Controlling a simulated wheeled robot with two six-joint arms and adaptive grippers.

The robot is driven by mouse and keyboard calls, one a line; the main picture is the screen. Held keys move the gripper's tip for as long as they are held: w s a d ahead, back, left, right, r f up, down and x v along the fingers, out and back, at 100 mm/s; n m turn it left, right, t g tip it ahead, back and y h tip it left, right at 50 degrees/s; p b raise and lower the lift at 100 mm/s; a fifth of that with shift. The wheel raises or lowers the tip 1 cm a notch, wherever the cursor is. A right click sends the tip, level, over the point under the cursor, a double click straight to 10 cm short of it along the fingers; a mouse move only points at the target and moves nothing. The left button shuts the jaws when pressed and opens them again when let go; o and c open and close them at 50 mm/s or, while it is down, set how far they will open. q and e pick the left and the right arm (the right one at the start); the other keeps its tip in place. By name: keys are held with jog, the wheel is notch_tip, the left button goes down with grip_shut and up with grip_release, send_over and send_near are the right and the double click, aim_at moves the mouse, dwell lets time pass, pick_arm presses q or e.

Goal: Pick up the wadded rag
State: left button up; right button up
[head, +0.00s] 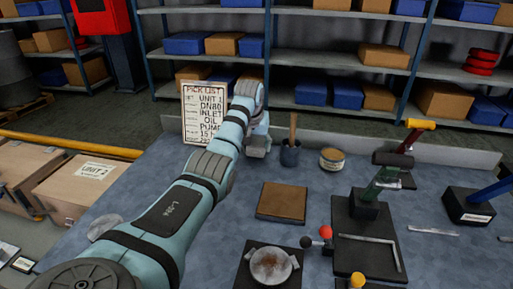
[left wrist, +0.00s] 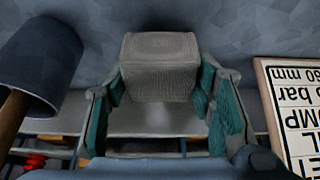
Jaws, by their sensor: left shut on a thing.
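The wadded rag (left wrist: 160,65) shows in the left wrist view as a grey, block-like lump with a woven texture. My left gripper (left wrist: 161,100) is shut on it, with a green-padded finger on either side. In the head view my left gripper (head: 258,145) is at the back of the bench, between the pick list board and the dark cup. There my own arm and gripper cover the rag, so I cannot make it out. I cannot tell whether the rag touches the bench top. My right gripper is not in view.
The pick list board (head: 205,113) stands close left of the gripper. The dark cup (head: 290,154) with a wooden handle in it is close right.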

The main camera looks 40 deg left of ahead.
aim_at(257, 142)
pick_arm(q)
notch_tip(257, 142, up, 18)
jog(key=p, duration=0.6)
jog(key=shift+r, duration=0.25)
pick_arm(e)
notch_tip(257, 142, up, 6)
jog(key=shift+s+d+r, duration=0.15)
pick_arm(q)
jog(key=o, duration=0.3)
jog(key=shift+c, duration=1.4)
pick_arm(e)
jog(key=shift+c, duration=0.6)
